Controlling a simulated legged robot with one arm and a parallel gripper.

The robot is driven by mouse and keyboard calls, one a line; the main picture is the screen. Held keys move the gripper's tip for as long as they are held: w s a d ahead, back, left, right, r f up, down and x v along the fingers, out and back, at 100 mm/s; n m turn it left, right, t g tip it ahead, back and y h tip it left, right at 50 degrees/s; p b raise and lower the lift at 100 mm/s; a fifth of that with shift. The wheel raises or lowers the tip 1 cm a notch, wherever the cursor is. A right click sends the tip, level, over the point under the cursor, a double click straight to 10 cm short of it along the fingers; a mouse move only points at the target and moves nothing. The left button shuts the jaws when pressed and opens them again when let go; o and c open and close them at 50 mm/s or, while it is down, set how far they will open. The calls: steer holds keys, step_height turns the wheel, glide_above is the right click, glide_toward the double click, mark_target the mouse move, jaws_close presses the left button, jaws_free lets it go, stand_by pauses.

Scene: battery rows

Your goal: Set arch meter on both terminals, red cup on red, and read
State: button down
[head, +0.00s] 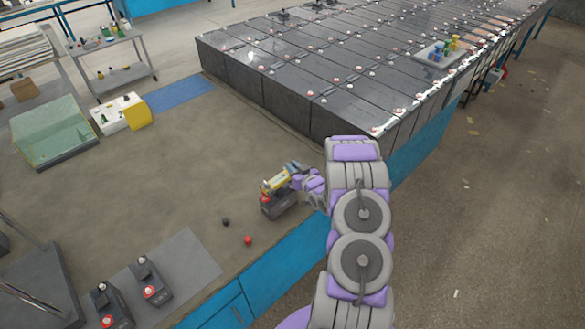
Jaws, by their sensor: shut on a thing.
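My gripper (308,187) is shut at the left end of my arm, over the bench near its blue front edge. It holds a small yellow-topped device (275,182), which looks like the arch meter. A dark block (279,207) with a red spot at its left stands directly below the device. At this size I cannot tell whether the meter's cups touch the terminals. The meter's display cannot be read. A red cap (248,240) and a black cap (226,222) lie apart on the bench to the lower left of the block.
Rows of dark batteries (300,75) fill the back right. A clear bin (55,135) and a white-and-yellow box (120,113) stand further back. The middle bench is clear.

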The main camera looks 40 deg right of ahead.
steer(key=shift+a+r, duration=0.15)
steer(key=shift+a, duration=0.6)
steer(key=shift+d, duration=0.4)
stand_by(0.7)
steer(key=shift+f, duration=1.15)
steer(key=c, duration=1)
jaws_free()
steer(key=v, duration=1.7)
steer(key=shift+s+p, duration=0.2)
steer(key=shift+p, duration=0.1)
steer(key=shift+f, duration=0.1)
